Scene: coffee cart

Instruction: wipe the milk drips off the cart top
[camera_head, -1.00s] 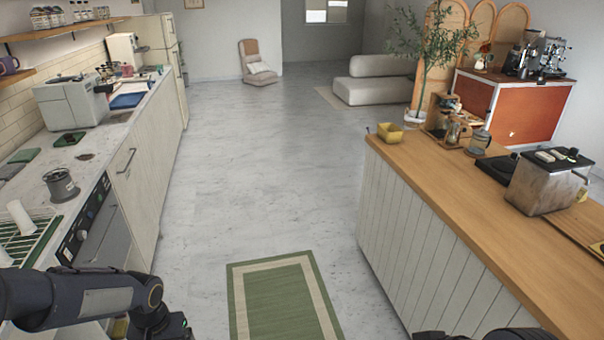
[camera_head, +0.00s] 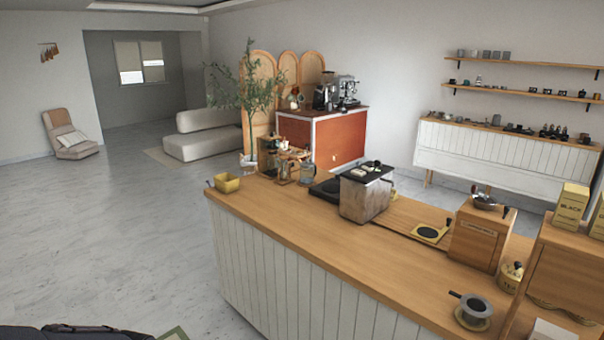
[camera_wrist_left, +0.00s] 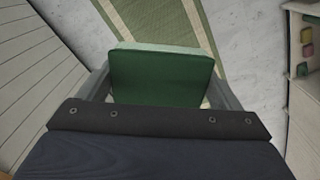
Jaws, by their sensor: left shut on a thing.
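The coffee cart (camera_head: 340,138), with orange-red panels and a white frame, stands at the back beyond the wooden counter. A grinder (camera_head: 324,92) and an espresso machine (camera_head: 347,90) are on its top. No milk drips can be made out at this distance. In the left wrist view my left gripper (camera_wrist_left: 161,76) is shut on a green, thick, rectangular pad-like cloth (camera_wrist_left: 160,82), held above the floor, well away from the cart. My right gripper is not in view.
The long wooden counter (camera_head: 290,225) with white panelled sides stands between me and the cart's near side. It holds a yellow container (camera_head: 227,182) and a metal box (camera_head: 365,195). Open grey floor (camera_head: 110,235) lies to the left. A plant (camera_head: 247,90) stands left of the cart.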

